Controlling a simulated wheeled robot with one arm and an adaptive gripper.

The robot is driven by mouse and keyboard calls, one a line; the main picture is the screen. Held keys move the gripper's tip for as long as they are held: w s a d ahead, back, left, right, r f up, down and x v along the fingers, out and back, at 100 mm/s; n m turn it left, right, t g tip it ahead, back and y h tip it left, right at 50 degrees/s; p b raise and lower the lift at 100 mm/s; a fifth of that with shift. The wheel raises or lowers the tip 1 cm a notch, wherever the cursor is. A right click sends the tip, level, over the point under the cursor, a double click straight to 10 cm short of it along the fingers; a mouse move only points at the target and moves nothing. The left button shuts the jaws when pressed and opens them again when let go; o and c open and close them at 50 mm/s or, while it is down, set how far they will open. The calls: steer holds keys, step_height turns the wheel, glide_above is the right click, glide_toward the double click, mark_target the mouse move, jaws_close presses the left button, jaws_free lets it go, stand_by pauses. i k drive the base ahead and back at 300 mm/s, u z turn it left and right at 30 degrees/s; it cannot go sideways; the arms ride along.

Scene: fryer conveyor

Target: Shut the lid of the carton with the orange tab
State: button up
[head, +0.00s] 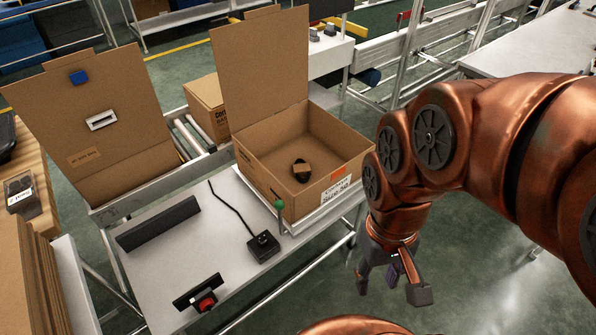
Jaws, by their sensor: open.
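The carton with the orange tab (258,176) stands open near the middle of the head view. Its tab (336,176) is a small orange patch on the right-facing wall, above a white printed label. Its lid (262,70) stands roughly upright at the far-left side of the opening. A small dark item with a brown top (301,171) lies inside. My gripper (391,289) hangs to the lower right of this carton, pointing down with its fingers apart. It is empty and clear of the carton and lid.
A second carton with its lid (125,115) raised and a blue tab (79,77) stands at left. A closed carton (208,105) sits behind. The white table (190,245) holds a black bar, a joystick box (263,246) and a red-button device (205,301). Open floor lies below my gripper.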

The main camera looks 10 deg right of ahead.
mark_target(261, 60)
steer(key=z, duration=0.4)
steer(key=k, duration=0.25)
steer(key=u, duration=1.35)
steer(key=i, duration=0.8)
steer(key=z, duration=0.55)
steer(key=i, duration=0.7)
steer(key=z, duration=0.6)
